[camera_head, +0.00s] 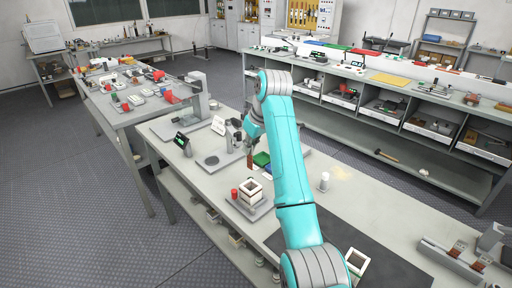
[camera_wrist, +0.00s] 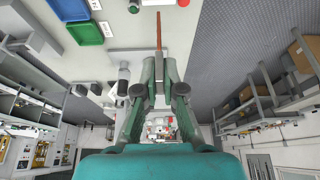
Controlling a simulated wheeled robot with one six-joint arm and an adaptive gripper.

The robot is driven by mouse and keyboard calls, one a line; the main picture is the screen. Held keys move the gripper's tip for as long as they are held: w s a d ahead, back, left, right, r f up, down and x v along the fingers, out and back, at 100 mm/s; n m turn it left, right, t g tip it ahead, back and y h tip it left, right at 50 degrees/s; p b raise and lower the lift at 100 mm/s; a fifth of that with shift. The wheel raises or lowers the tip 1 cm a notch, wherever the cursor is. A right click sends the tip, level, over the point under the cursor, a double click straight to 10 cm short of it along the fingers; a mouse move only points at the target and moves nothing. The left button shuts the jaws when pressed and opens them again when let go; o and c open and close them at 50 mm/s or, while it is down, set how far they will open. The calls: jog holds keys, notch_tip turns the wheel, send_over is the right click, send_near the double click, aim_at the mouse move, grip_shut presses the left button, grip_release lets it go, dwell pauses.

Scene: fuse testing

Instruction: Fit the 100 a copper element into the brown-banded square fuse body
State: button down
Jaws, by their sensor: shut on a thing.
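My gripper (camera_wrist: 158,88) is shut on a thin copper strip (camera_wrist: 158,34), which points away from the fingers in the wrist view. In the head view the strip (camera_head: 250,162) hangs below my gripper (camera_head: 249,147), above the bench and apart from it. A pale square fuse body (camera_head: 250,187) with brownish bands and an open top stands on a grey base plate, nearer the front edge than my gripper. Another pale square frame (camera_head: 357,262) lies by the dark mat, partly behind my arm. I cannot read any rating on the strip.
A red cylinder (camera_head: 234,194) stands beside the fuse body. Blue (camera_wrist: 70,9) and green (camera_wrist: 86,34) trays lie near my gripper. A small display (camera_head: 182,142) and a grey stand (camera_head: 201,95) are to the left. A white cylinder (camera_head: 323,183) stands right of my arm.

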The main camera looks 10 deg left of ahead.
aim_at(250, 161)
jog(key=shift+f, duration=0.2)
jog(key=shift+f, duration=2.7)
jog(key=shift+f, duration=3.55)
dwell(1.5)
